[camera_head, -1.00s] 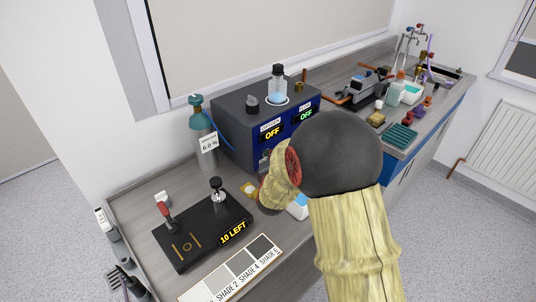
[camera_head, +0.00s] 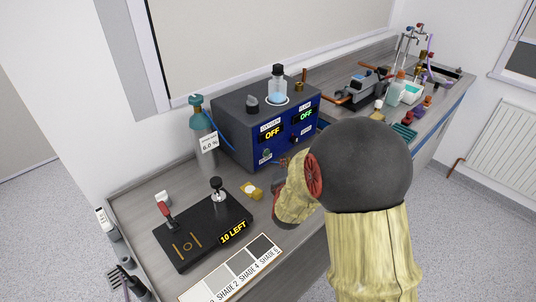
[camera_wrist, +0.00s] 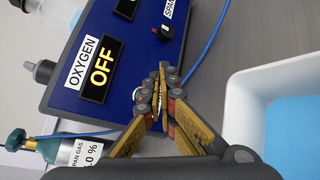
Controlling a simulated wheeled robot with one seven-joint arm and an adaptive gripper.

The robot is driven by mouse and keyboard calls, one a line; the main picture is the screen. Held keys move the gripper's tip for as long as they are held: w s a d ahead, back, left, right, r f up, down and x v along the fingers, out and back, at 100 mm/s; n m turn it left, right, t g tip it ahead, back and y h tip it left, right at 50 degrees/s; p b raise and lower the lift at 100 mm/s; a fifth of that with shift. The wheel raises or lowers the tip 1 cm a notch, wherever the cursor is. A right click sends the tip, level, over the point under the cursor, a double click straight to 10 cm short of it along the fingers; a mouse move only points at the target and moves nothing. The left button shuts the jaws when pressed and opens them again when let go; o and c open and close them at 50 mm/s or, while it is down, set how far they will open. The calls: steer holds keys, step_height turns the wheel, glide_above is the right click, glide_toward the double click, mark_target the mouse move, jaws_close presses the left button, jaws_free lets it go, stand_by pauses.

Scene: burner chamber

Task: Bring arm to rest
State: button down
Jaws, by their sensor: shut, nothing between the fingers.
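The same box (camera_head: 235,140) stands at the back of the bench in the head view, with OFF lit on both displays.
A white tray with blue inside (camera_wrist: 233,115) lies right of my fingers in the wrist view. A gas cylinder (camera_head: 203,140) stands left of the box. A black fixture (camera_head: 190,240) reading 10 LEFT and a shade card (camera_head: 225,282) lie at the front left. Bottles (camera_head: 395,92) crowd the back right.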

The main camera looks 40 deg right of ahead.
stand_by(0.3)
steer(key=s+a+r+m+g+y, duration=0.1)
steer(key=a+r+m+y, duration=0.15)
steer(key=a, duration=0.35)
steer(key=s+a+r+m+y+p, duration=0.1)
steer(key=s+a+r+m+y, duration=0.2)
steer(key=a, duration=0.4)
steer(key=a+r+m+g+y, duration=0.1)
steer(key=a+r+m+y, duration=0.15)
steer(key=a+r, duration=0.3)
steer(key=s+a+r+m+g, duration=0.1)
steer(key=s+a+m, duration=0.2)
steer(key=s, duration=0.4)
steer(key=s+a+r+m+g, duration=0.1)
steer(key=s+a+m+g, duration=0.1)
steer(key=s, duration=0.5)
steer(key=s+a+r+m+g+y, duration=0.1)
steer(key=s+a+m, duration=0.3)
steer(key=s, duration=0.3)
steer(key=shift+a+g+p, duration=0.25)
steer(key=shift+g+p, duration=0.1)
steer(key=shift+g, duration=0.05)
